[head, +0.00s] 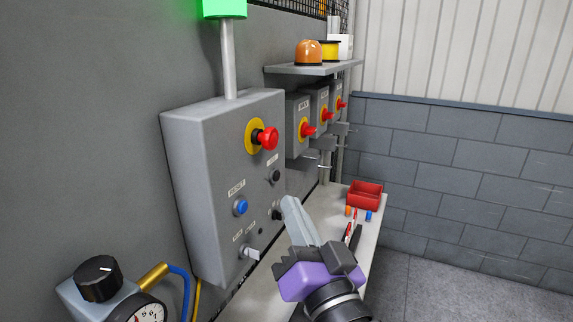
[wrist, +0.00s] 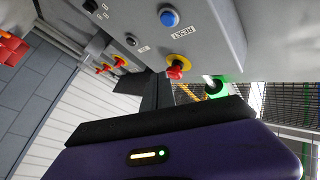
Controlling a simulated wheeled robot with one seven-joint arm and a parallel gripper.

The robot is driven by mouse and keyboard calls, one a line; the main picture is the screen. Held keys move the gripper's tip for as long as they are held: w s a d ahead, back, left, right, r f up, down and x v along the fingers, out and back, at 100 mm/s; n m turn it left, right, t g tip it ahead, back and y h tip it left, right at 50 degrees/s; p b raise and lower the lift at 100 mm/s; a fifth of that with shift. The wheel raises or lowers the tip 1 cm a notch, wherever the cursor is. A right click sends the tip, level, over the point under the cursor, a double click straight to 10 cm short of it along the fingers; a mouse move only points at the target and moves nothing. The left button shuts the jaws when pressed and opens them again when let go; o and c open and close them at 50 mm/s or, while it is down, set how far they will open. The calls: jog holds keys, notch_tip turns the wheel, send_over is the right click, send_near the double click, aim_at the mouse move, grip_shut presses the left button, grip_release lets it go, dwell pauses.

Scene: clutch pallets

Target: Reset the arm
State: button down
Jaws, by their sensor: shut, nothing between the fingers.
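My gripper (head: 288,204) is shut and empty, with its purple body (head: 308,278) below the fingers. It is in front of the lower right part of a grey control box (head: 222,130). I cannot tell whether the fingertips touch the box. The box carries a blue button (head: 240,206) under a label that seems to read RESET, a red mushroom button (head: 267,139) on a yellow ring, black knobs and a light lever switch (head: 251,253). In the wrist view, the blue button (wrist: 169,17) and red button (wrist: 177,67) show beyond the dark fingers (wrist: 155,93).
A green lamp (head: 224,8) is lit on a post above the box. Smaller boxes with red switches (head: 307,129) stand behind it. A bench (head: 366,212) with a red bin (head: 365,194) and tools runs below. A gauge (head: 140,309) is at lower left. Floor at right is clear.

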jog(key=s+d+f+n+h, duration=0.3)
jog(key=s+d+f+h, duration=0.1)
jog(key=s+d+f, duration=1.2)
jog(key=s+d+f+g+h, duration=0.1)
jog(key=s+d+f, duration=0.1)
jog(key=s, duration=0.5)
jog(key=s+d+f+m+g+h, duration=0.1)
jog(key=s+d+f+g+h, duration=0.1)
jog(key=s+f, duration=0.3)
jog(key=s+d+f+g+h, duration=0.1)
jog(key=s+d+f, duration=0.1)
jog(key=s, duration=0.7)
jog(key=shift+s+d+f+m+h+b, duration=0.3)
jog(key=shift+s+d+f+m, duration=0.1)
jog(key=shift+f, duration=0.4)
